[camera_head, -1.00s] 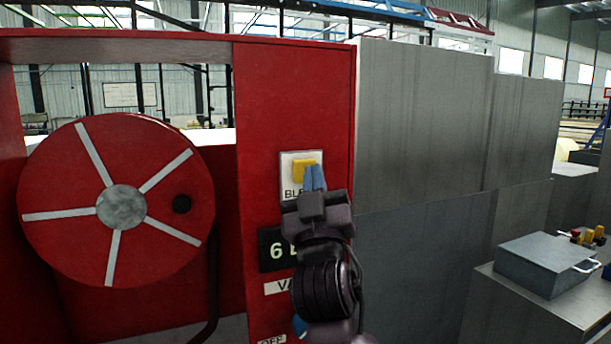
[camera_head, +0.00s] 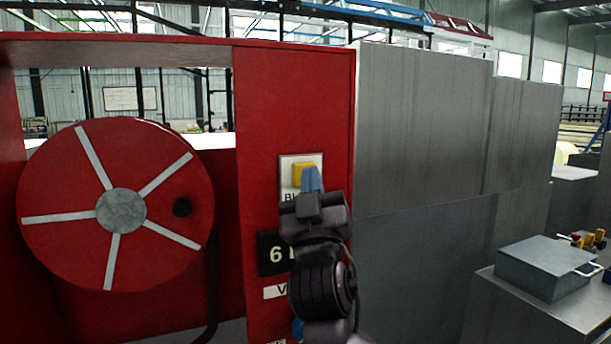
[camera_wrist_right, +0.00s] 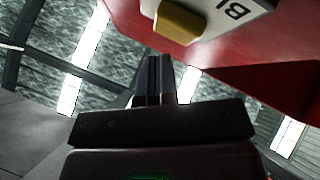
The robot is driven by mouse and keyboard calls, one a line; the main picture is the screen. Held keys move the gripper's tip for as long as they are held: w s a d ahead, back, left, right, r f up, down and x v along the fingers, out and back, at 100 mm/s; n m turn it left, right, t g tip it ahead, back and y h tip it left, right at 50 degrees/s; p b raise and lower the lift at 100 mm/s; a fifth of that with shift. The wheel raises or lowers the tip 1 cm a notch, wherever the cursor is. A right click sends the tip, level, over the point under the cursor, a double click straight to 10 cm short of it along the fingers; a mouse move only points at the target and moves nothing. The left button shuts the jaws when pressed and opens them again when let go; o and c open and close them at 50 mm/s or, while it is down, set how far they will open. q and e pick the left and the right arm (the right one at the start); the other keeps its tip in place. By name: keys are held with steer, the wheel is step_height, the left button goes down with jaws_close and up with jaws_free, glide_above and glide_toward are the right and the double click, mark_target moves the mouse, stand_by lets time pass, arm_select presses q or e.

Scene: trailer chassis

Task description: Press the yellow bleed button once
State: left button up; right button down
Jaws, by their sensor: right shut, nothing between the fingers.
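The yellow bleed button (camera_head: 303,174) sits on a white plate (camera_head: 287,162) on the red panel. The plate's lettering is partly hidden by my right gripper. My right gripper (camera_head: 312,172) is shut and empty, with its blue fingertips at the button's lower right in the head view. In the right wrist view the yellow button (camera_wrist_right: 180,23) stands out from its plate, above and to the right of the shut fingertips (camera_wrist_right: 154,60). A gap shows between the fingertips and the button there. My left gripper is not in view.
A red wheel (camera_head: 60,185) with white spokes is left of the panel. A dark display (camera_head: 267,254) is below the plate, partly hidden by my right arm. Grey panels (camera_head: 425,130) stand to the right. A grey box (camera_head: 540,268) lies on a bench.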

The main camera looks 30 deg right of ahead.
stand_by(0.3)
stand_by(0.9)
steer(key=shift+w, duration=0.1)
steer(key=shift+w, duration=0.35)
stand_by(0.4)
